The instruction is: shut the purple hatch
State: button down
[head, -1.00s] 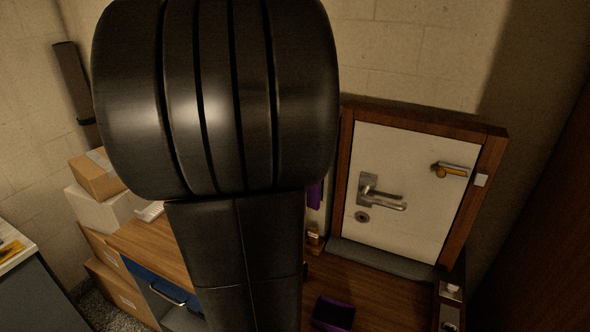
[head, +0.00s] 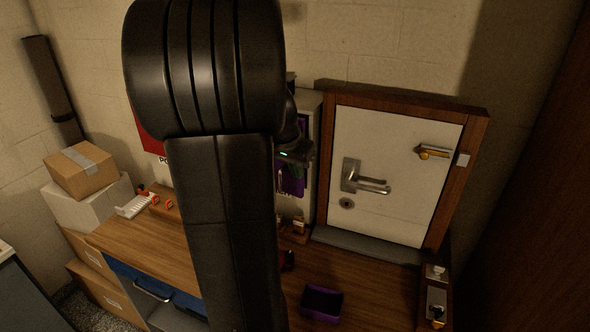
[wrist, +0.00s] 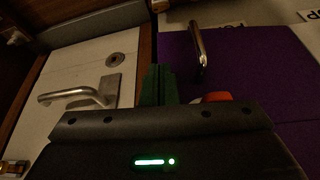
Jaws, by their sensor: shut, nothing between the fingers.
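The purple hatch (head: 291,187) shows in the head view beside the white door, partly hidden behind my arm and gripper. In the wrist view the purple hatch (wrist: 240,75) fills much of the right side, with a metal bar handle (wrist: 198,46) on it. I cannot tell how far the hatch stands from its frame. My gripper (wrist: 158,85) is shut and empty, its dark green fingers close together in front of the hatch's edge, to the left of the handle. In the head view my gripper (head: 297,170) is small and dark over the hatch. I cannot tell whether it touches the panel.
A white door (head: 398,180) with lever handles in a brown frame stands right of the hatch. A purple tray (head: 322,302) lies on the wooden bench (head: 379,285). Cardboard boxes (head: 80,170) stand at the left. A red-orange object (wrist: 217,97) shows behind my gripper.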

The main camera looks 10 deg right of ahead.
jog(key=w+d+n, duration=0.2)
jog(key=shift+w+d+r+t+y+p, duration=0.1)
jog(key=shift+w+d+t+y+p, duration=0.2)
jog(key=shift+w+p, duration=0.1)
dwell(0.3)
jog(key=shift+s, duration=0.1)
